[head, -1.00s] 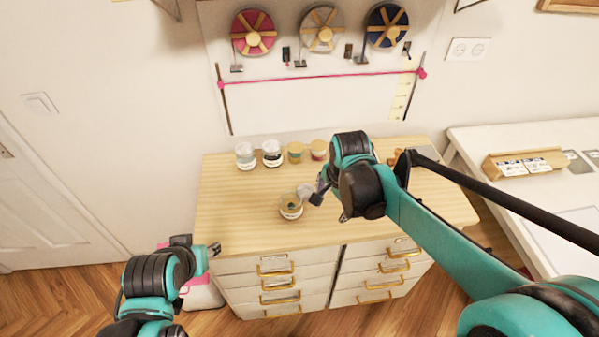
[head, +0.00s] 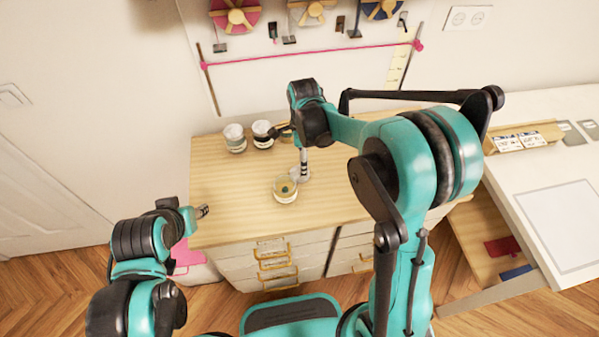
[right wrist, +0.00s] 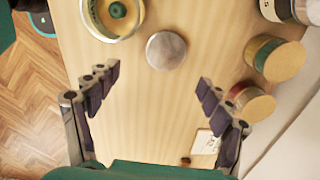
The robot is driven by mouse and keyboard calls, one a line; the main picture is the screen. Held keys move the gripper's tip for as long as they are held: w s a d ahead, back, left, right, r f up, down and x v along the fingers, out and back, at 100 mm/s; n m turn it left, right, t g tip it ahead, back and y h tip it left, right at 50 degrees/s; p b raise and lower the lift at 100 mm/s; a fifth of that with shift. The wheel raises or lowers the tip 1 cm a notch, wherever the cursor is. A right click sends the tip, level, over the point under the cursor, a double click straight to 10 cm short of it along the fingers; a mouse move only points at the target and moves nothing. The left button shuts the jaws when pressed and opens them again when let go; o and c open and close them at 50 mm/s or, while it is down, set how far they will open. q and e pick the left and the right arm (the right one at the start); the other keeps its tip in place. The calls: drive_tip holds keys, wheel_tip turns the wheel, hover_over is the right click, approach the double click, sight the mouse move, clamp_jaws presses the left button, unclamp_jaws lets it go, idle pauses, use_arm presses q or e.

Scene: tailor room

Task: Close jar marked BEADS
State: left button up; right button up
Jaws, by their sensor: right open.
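An open glass jar (head: 285,191) with a pale label stands near the middle of the wooden dresser top. Its open mouth shows in the right wrist view (right wrist: 112,36), with a small green piece inside; I cannot read its label.
A white table (head: 560,215) stands right. The dresser's left front is clear.

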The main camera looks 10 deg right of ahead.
sight(298, 173)
drive_tip(key=shift+w+f, duration=0.1)
drive_tip(key=shift+f, duration=0.95)
drive_tip(key=shift+b, duration=0.3)
drive_tip(key=f, duration=0.1)
drive_tip(key=f+b, duration=0.1)
drive_tip(key=f, duration=0.1)
drive_tip(key=w+a+f, duration=0.1)
drive_tip(key=shift+f+b, duration=0.25)
drive_tip(key=shift+b, duration=0.15)
drive_tip(key=shift+f, duration=0.4)
drive_tip(key=shift+s, duration=0.1)
drive_tip(key=shift+r, duration=0.1)
drive_tip(key=c, duration=0.8)
